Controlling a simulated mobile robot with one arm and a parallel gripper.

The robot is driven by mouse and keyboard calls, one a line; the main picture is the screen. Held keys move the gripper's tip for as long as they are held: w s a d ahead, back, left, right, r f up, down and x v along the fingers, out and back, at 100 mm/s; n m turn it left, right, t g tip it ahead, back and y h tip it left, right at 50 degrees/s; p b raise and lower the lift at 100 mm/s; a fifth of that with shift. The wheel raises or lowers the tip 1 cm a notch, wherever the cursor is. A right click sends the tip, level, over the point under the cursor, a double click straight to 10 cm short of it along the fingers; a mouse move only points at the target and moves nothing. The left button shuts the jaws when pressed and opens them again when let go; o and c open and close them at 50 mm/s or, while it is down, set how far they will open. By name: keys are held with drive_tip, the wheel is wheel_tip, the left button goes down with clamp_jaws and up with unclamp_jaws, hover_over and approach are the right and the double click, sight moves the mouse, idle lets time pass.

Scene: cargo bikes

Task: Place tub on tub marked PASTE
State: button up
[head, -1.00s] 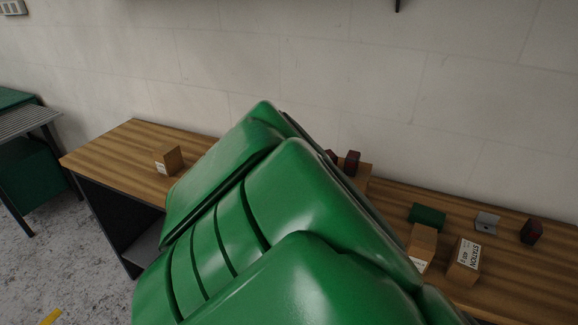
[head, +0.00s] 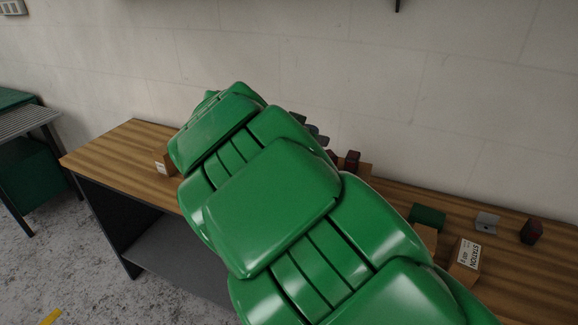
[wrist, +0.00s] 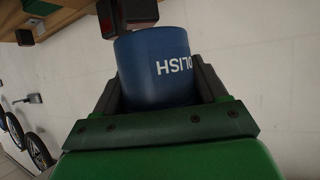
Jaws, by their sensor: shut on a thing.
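My gripper (wrist: 160,82) is shut on a blue tub (wrist: 152,60) in the wrist view. White lettering on the tub, partly cut off, reads like POLISH. The dark fingers lie along both sides of the tub. In the head view my green arm hides the tub and most of the gripper. I cannot make out a tub marked PASTE in either view.
A long wooden bench (head: 120,150) runs along the wall. On it stand a cardboard box (head: 160,162), dark red blocks (head: 352,160), a box marked STATION (head: 466,256), a green block (head: 428,218), a grey piece (head: 487,221) and a dark piece (head: 531,231).

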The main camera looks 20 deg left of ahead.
drive_tip(key=shift+w+a+r+m+g+h, duration=0.2)
drive_tip(key=shift+a+r+m+g+h, duration=0.3)
drive_tip(key=shift+m+h, duration=0.45)
drive_tip(key=shift+s+a+r+m+g+h, duration=0.15)
drive_tip(key=shift+r+m+g+h, duration=0.1)
drive_tip(key=shift+r+m+h, duration=0.2)
drive_tip(key=shift+a+r+m+g+h, duration=0.15)
drive_tip(key=shift+r+m+g+h, duration=0.15)
drive_tip(key=shift+m, duration=0.2)
drive_tip(key=shift+s+a+r+m+h, duration=0.1)
drive_tip(key=shift+a+r+m+h, duration=0.1)
drive_tip(key=shift+r+m+h, duration=0.1)
drive_tip(key=shift+f, duration=2.65)
drive_tip(key=shift+w+a+f, duration=1.2)
drive_tip(key=shift+w+f, duration=0.35)
drive_tip(key=shift+w, duration=0.35)
drive_tip(key=shift+w+a+f, duration=1.2)
drive_tip(key=shift+w+f, duration=0.3)
drive_tip(key=shift+w, duration=0.4)
drive_tip(key=shift+w+a+f, duration=1.2)
drive_tip(key=shift+w+f, duration=0.35)
drive_tip(key=shift+w, duration=0.35)
drive_tip(key=shift+w+f, duration=0.1)
